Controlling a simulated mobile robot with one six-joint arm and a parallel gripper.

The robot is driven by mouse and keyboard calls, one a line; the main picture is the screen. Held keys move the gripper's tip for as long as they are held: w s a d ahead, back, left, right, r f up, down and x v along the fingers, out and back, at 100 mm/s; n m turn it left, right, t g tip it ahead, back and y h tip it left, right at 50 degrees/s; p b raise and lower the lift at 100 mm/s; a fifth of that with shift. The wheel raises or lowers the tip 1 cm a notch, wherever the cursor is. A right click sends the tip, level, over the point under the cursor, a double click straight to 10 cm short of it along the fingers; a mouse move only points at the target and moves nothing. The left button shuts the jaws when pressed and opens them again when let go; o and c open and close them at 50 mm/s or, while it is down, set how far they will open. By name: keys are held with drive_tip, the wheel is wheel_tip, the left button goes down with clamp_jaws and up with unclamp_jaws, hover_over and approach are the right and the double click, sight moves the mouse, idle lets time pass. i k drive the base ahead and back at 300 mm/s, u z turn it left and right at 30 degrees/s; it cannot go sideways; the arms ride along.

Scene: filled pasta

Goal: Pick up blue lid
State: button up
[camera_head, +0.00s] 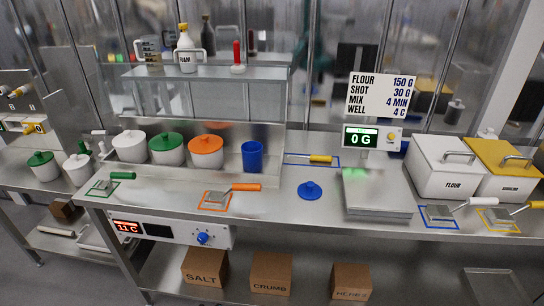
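The blue lid (310,190) lies on the steel counter (285,205), a round disc with a small knob on top. It is right of the orange-handled scoop (232,195) and left of the scale. A blue open container (252,156) stands behind it to the left, without a lid on it. My gripper is not in view.
A scale (378,190) with a "0 G" display (364,138) stands right of the lid. White pots with green (166,143) and orange (206,146) lids stand at left. A flour bin (447,175) is at right. A yellow-handled tool (320,158) lies behind. Counter around the lid is clear.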

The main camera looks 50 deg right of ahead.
sight(308, 190)
drive_tip(key=u, duration=0.7)
drive_tip(key=k, duration=0.1)
drive_tip(key=z, duration=1.9)
drive_tip(key=k, duration=0.9)
drive_tip(key=u, duration=0.15)
drive_tip(key=i, duration=0.7)
drive_tip(key=z, duration=0.05)
